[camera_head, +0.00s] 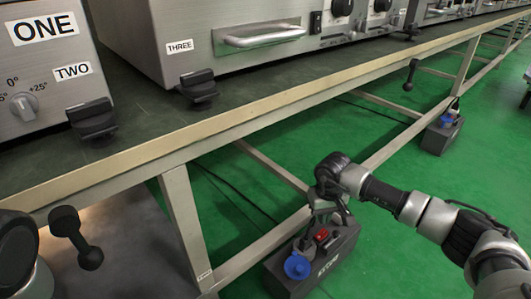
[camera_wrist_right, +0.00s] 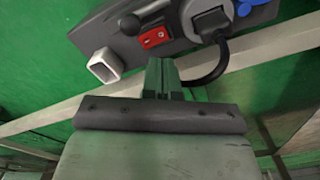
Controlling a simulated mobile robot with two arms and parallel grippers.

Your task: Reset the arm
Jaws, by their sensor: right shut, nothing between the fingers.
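My right arm reaches in from the right in the head view. Its right gripper (camera_head: 328,212) points down over a dark grey power box (camera_head: 340,250) on the floor side of the bench. The box has a red switch (camera_head: 321,234) and a blue plug (camera_head: 297,266). In the right wrist view the fingers (camera_wrist_right: 162,76) are together and hold nothing. There they show just below the red switch (camera_wrist_right: 155,38), with a black plug and cable (camera_wrist_right: 211,20) to the right. Whether the fingertips touch the box cannot be told. My left gripper is not in view.
A long bench with a pale edge (camera_head: 250,115) runs across the head view, carrying metal ovens labelled ONE (camera_head: 43,28) and THREE (camera_head: 179,47). Bench legs and rails (camera_head: 180,215) stand close to the box. A second box (camera_head: 442,135) lies farther back. Green floor (camera_head: 430,265) is clear at lower right.

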